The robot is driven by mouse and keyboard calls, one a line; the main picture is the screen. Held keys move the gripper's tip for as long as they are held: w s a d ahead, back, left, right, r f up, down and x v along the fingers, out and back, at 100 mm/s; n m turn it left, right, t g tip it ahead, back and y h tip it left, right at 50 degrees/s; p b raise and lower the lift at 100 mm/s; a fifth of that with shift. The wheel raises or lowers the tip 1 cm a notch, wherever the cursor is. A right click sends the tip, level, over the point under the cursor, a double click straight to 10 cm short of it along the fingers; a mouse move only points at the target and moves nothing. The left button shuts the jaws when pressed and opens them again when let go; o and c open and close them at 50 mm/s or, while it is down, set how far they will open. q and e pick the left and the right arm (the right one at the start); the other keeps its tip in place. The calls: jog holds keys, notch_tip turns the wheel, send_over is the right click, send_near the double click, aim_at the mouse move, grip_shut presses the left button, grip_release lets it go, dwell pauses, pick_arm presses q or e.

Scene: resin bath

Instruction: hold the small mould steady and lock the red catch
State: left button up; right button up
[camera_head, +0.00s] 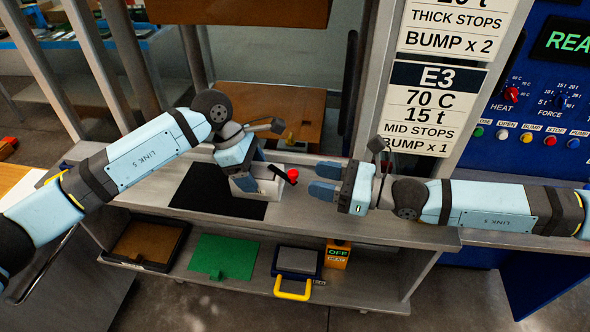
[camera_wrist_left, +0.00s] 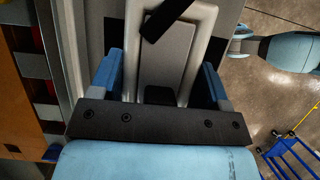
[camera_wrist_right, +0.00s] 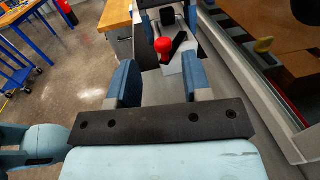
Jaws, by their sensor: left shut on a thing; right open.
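The small mould (camera_head: 270,188) is a pale grey block at the right edge of a black mat on the bench. My left gripper (camera_head: 250,180) is shut on it from above and hides much of it. In the left wrist view, my fingers stand on both sides of a grey frame-like part (camera_wrist_left: 160,70). The red catch (camera_head: 292,174) is a round red knob on the mould's right side. It also shows in the right wrist view (camera_wrist_right: 162,46), next to a dark lever. My right gripper (camera_head: 318,180) is open and empty, just right of the knob, with its fingers pointing at it.
The black mat (camera_head: 195,190) lies bare to the left. The lower shelf holds a brown tray (camera_head: 148,242), a green sheet (camera_head: 222,257), a yellow-handled plate (camera_head: 297,262) and an orange box (camera_head: 338,254). A grey post with signs (camera_head: 436,100) stands behind my right arm.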

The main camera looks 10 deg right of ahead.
aim_at(285, 179)
jog(key=shift+a+r+m+t+h, duration=0.2)
jog(key=shift+a+m+t+h, duration=0.15)
jog(key=shift+a, duration=0.85)
jog(key=shift+a+r+t, duration=0.1)
jog(key=shift+a+t, duration=0.1)
jog(key=shift+t, duration=0.05)
jog(key=shift+s+d+f, duration=0.1)
jog(key=shift+s+d, duration=0.2)
jog(key=shift+d, duration=0.7)
jog(key=shift+s+d+f, duration=0.15)
jog(key=shift+s+d, duration=0.2)
jog(key=shift+d, duration=0.6)
jog(key=shift+s+d+f, duration=0.1)
jog(key=shift+s+d, duration=0.2)
jog(key=shift+d, duration=0.7)
jog(key=x, duration=1.1)
jog(key=shift+w+a, duration=0.2)
jog(key=shift+a, duration=0.1)
grip_shut()
